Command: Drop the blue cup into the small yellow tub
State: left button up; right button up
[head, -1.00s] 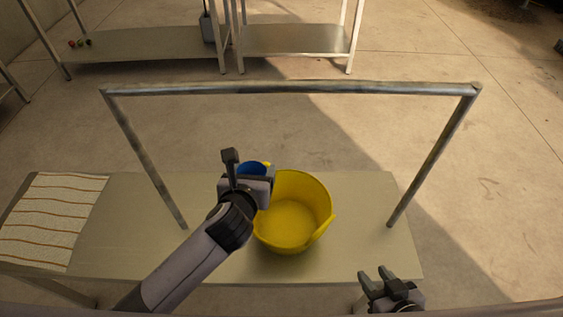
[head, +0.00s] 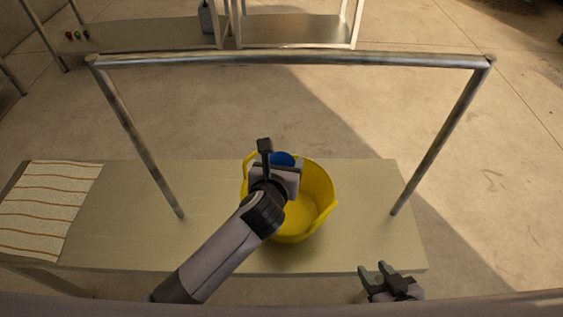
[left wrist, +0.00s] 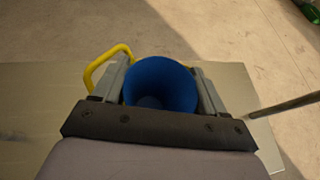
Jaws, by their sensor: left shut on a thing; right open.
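The blue cup (head: 283,159) is held in my left gripper (head: 279,166), which is shut on it. In the left wrist view the blue cup (left wrist: 160,85) sits between the two fingers with its open mouth facing the camera. The yellow tub (head: 324,190) stands on the metal table. In the head view the cup and gripper overlap the back part of the tub's opening; the exact height above it cannot be told. A yellow tub handle (left wrist: 104,64) shows beside the gripper. My right gripper (head: 383,277) is open and empty at the table's front right edge.
A metal frame with a top bar (head: 290,59) stands over the table (head: 370,240). A striped cloth (head: 48,210) lies at the table's left end. Shelving (head: 295,30) with small items stands behind. The table's left middle is clear.

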pick_arm(q)
jog(key=shift+f, duration=0.3)
jog(key=o, duration=1.1)
jog(key=shift+r, duration=0.1)
jog(key=p+v, duration=0.1)
jog(key=v, duration=0.6)
jog(key=shift+s, duration=0.1)
